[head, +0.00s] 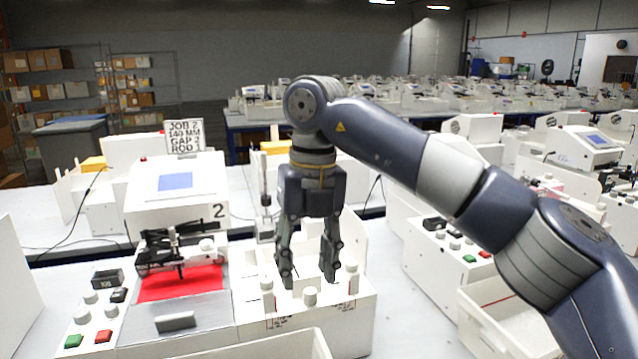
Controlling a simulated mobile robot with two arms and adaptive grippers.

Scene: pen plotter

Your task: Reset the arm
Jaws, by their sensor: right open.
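My right arm reaches in from the right, and its right gripper (308,284) points down with its two fingers apart, nothing visible between them. It hangs over or in front of a white box unit with several white pegs (310,296); I cannot tell whether it touches. To its left stands the pen plotter (178,200), a white machine with a blue screen and the number 2. Its black carriage mechanism (180,248) sits over a red sheet (182,283). My left gripper is not in view.
A control panel with knobs and green and red buttons (90,320) is left of the plotter. White bins (510,310) and similar machines stand right and behind. Shelves with boxes (45,85) are far left.

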